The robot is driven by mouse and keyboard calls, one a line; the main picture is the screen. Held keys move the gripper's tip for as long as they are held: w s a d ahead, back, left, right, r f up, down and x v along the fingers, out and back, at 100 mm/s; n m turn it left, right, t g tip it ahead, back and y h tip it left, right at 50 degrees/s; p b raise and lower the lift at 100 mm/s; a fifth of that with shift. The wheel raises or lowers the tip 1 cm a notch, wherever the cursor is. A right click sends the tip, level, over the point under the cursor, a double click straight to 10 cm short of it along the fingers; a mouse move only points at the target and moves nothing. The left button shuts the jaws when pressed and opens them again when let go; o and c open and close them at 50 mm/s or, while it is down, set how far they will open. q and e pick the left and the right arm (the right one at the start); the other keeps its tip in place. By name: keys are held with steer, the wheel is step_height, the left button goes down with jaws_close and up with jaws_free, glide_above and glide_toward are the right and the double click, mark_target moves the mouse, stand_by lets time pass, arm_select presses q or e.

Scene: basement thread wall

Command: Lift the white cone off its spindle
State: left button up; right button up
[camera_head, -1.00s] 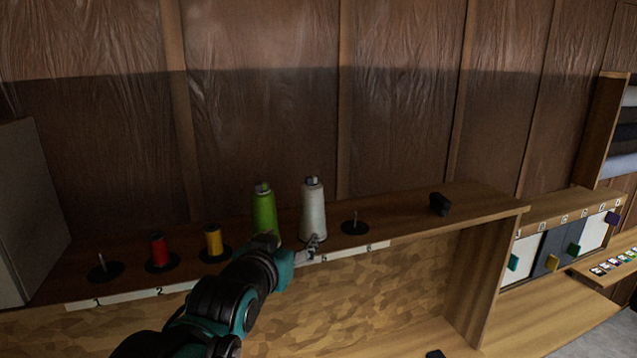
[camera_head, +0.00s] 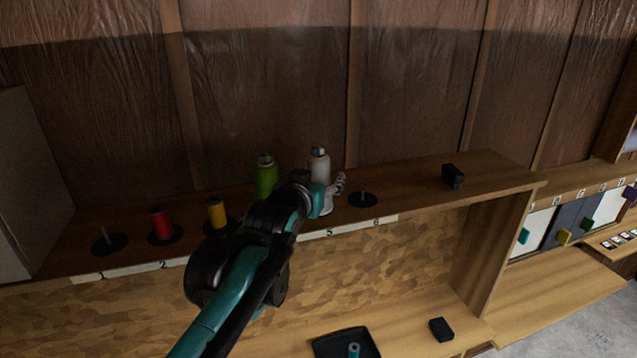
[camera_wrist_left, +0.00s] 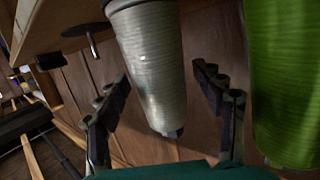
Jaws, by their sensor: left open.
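In the left wrist view the white cone (camera_wrist_left: 152,62) appears upside down between the two spread fingers of the left gripper (camera_wrist_left: 162,80). A gap shows on each side, wider on the right, so the fingers are open and not closed on it. Its spindle is hidden inside it, apart from what may be the tip at its narrow end. My right gripper is in neither view.
A green cone (camera_head: 265,177) stands close to the left of the white one and also fills the right of the wrist view (camera_wrist_left: 285,80). An empty spindle (camera_head: 362,198) is to the right. Yellow (camera_head: 216,212) and red (camera_head: 160,222) spools stand further left. A black block (camera_head: 453,176) is at right.

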mark_target(318, 162)
arm_select(q)
steer(key=shift+w+f, duration=0.1)
steer(key=shift+w, duration=0.2)
steer(key=shift+s, duration=0.1)
steer(key=c, duration=1.3)
steer(key=shift+c, duration=0.2)
steer(key=shift+r, duration=0.65)
steer(key=r, duration=0.3)
steer(key=shift+d, duration=0.35)
steer(key=s+d+r+b, duration=0.1)
steer(key=s+d+r, duration=0.2)
steer(key=d+r, duration=0.3)
steer(key=d, duration=0.4)
steer(key=shift+d+r, duration=0.35)
steer(key=shift+r, duration=0.05)
